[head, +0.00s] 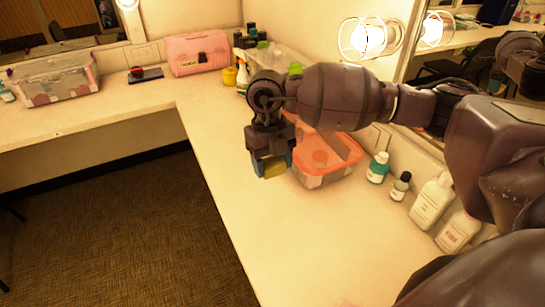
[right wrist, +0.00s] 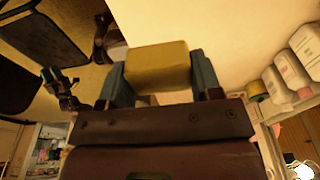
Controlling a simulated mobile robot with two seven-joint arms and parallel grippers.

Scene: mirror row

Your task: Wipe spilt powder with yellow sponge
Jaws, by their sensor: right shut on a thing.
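My right gripper (head: 268,165) is shut on the yellow sponge (head: 277,169) and holds it near the counter's inner edge, to the left of the pink-rimmed tub. In the right wrist view the sponge (right wrist: 158,68) sits between the two blue-grey fingers, with counter surface beyond it. I cannot tell whether it touches the counter. A faint pinkish patch (head: 344,304) at the bottom edge of the head view may be powder; it is hardly visible. My left gripper is not in the head view; a small dark shape in the right wrist view may be it, too small to read.
The clear tub (head: 325,172) with a pink rim stands beside the gripper. A teal-labelled bottle (head: 377,168), a dark-capped bottle (head: 400,187) and white bottles (head: 432,201) line the mirror side. A pink case (head: 197,52) stands at the back. The front counter (head: 300,245) is bare.

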